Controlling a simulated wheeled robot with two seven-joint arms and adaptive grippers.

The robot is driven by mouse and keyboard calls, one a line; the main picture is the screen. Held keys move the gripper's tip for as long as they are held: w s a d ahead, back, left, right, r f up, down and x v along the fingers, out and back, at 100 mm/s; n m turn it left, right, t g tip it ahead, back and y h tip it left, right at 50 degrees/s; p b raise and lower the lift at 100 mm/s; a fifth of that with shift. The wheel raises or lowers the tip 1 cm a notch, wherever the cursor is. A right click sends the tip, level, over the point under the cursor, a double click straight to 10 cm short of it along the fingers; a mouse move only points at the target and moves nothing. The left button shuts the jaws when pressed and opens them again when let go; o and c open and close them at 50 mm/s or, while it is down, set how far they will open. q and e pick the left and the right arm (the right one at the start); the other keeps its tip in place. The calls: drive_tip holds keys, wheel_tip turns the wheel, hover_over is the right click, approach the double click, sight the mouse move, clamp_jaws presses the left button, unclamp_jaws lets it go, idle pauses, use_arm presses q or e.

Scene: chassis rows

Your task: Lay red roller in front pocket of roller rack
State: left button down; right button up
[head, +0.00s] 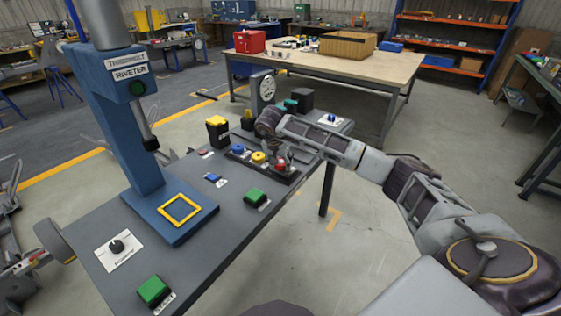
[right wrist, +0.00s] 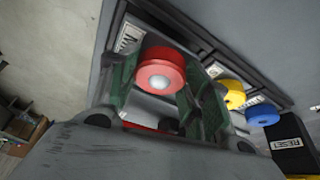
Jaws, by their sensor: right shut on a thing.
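The red roller (right wrist: 161,73) is between the fingers of my right gripper (right wrist: 168,88) in the right wrist view, round face showing. In the head view the red roller (head: 280,165) is small, below the end of my right arm at the right end of the dark roller rack (head: 291,177). My right gripper is shut on it. I cannot tell whether the roller touches the rack. A yellow roller (head: 258,157) and a blue roller (head: 237,149) sit in the rack, left of the red one. My left gripper is not in view.
The rack stands on a grey table with a blue riveter (head: 130,120) at left. Green buttons (head: 153,290), a small blue part (head: 213,178) and a yellow-topped black box (head: 217,130) are also on it. The tabletop before the rack is mostly clear.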

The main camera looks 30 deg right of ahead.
drive_tip(key=shift+f+b, duration=0.35)
drive_tip(key=shift+f, duration=0.45)
idle(0.5)
drive_tip(key=o, duration=1.2)
drive_tip(key=shift+o, duration=0.2)
drive_tip(key=v, duration=1.2)
